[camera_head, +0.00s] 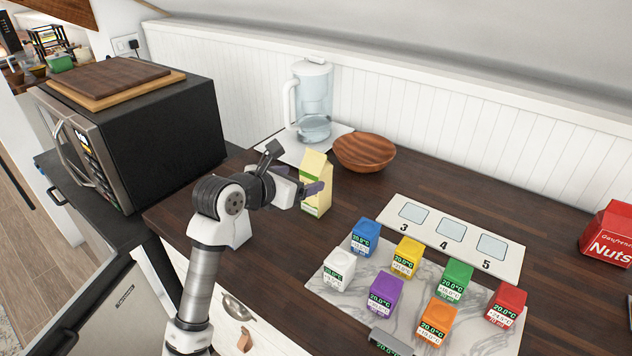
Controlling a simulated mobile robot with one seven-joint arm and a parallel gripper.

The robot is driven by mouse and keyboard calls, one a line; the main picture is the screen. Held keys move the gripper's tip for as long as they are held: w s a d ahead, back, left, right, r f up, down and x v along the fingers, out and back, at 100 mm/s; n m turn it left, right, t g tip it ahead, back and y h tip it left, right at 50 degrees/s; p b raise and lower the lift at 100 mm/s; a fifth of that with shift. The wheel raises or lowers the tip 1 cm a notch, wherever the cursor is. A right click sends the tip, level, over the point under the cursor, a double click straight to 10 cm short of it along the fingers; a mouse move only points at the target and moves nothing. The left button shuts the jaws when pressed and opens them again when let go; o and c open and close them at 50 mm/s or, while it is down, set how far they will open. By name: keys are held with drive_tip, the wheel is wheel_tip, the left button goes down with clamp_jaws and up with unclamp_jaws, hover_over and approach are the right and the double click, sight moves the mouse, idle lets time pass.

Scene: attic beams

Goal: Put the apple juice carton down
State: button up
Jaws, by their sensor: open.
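The apple juice carton (317,168) is pale yellow with a gabled top and stands upright on the dark wooden counter, in the middle of the camera_head view. My gripper (312,188) is at the carton, with its fingers open near the carton's sides. Part of the carton's left side is hidden behind my gripper. Whether the fingers touch the carton cannot be told.
Behind the carton are a glass pitcher (312,105) and a wooden bowl (364,151). A marble board (335,301) with several coloured cubes and a numbered white panel (425,216) lie to the right. A microwave (165,140) stands left. A red Nuts box (608,235) is far right.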

drive_tip(key=f, duration=0.1)
drive_tip(key=w+f+p, duration=0.1)
drive_tip(key=d+f, duration=0.1)
drive_tip(key=shift+w+d+f+p, duration=0.1)
drive_tip(key=shift+w+f+p, duration=0.15)
drive_tip(key=shift+p, duration=0.05)
drive_tip(key=p+x, duration=0.2)
drive_tip(key=x, duration=0.2)
drive_tip(key=shift+w+d, duration=0.25)
drive_tip(key=shift+w+d+f, duration=0.2)
drive_tip(key=shift+w+f, duration=0.1)
drive_tip(key=shift+f, duration=0.05)
drive_tip(key=c, duration=1.4)
drive_tip(key=shift+r, duration=0.1)
drive_tip(key=shift+c, duration=0.8)
drive_tip(key=shift+r, duration=0.1)
